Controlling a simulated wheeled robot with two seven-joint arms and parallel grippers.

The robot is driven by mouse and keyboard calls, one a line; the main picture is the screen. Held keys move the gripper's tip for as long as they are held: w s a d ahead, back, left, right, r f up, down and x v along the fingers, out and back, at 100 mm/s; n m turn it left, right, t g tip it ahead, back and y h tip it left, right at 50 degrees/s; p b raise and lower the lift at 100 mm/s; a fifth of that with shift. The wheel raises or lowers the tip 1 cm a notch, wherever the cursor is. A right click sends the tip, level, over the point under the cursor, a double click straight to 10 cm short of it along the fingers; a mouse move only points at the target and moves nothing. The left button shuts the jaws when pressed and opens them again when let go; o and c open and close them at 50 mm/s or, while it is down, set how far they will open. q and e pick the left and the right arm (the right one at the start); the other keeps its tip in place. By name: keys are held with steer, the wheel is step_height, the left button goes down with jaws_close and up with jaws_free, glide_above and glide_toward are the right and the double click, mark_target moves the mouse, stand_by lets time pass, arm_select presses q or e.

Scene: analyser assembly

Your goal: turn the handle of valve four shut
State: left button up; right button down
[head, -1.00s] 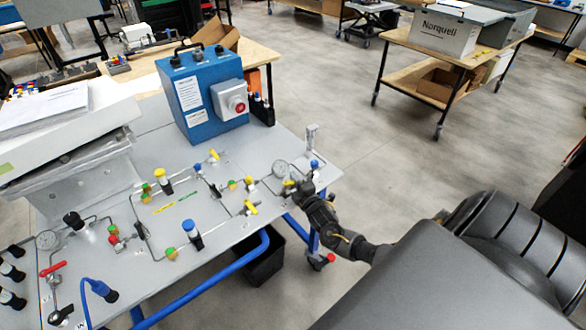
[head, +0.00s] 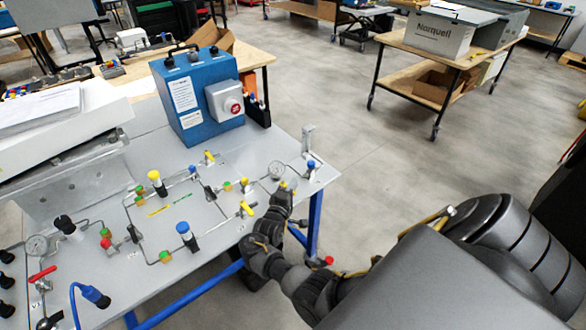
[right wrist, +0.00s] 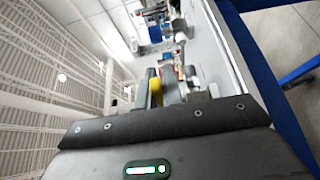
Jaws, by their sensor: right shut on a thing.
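The grey bench panel (head: 150,285) carries thin metal pipes, gauges and several valves. My left gripper is not in view.
A blue box with a red knob (head: 205,98) stands at the back of the panel. A blue-topped valve (head: 311,166) is just right of the gauge. A blue table leg (head: 314,225) stands below the right edge. Open floor lies to the right.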

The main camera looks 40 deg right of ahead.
steer(key=shift+s+a+f+m+g+h+b, duration=0.15)
steer(key=shift+m+g+h+b, duration=0.15)
steer(key=shift+g, duration=0.2)
steer(key=shift+a+r+m+g+h+b, duration=0.1)
steer(key=shift+m+g+h+b, duration=0.1)
steer(key=shift+m+g, duration=0.25)
steer(key=c, duration=1.8)
jaws_free()
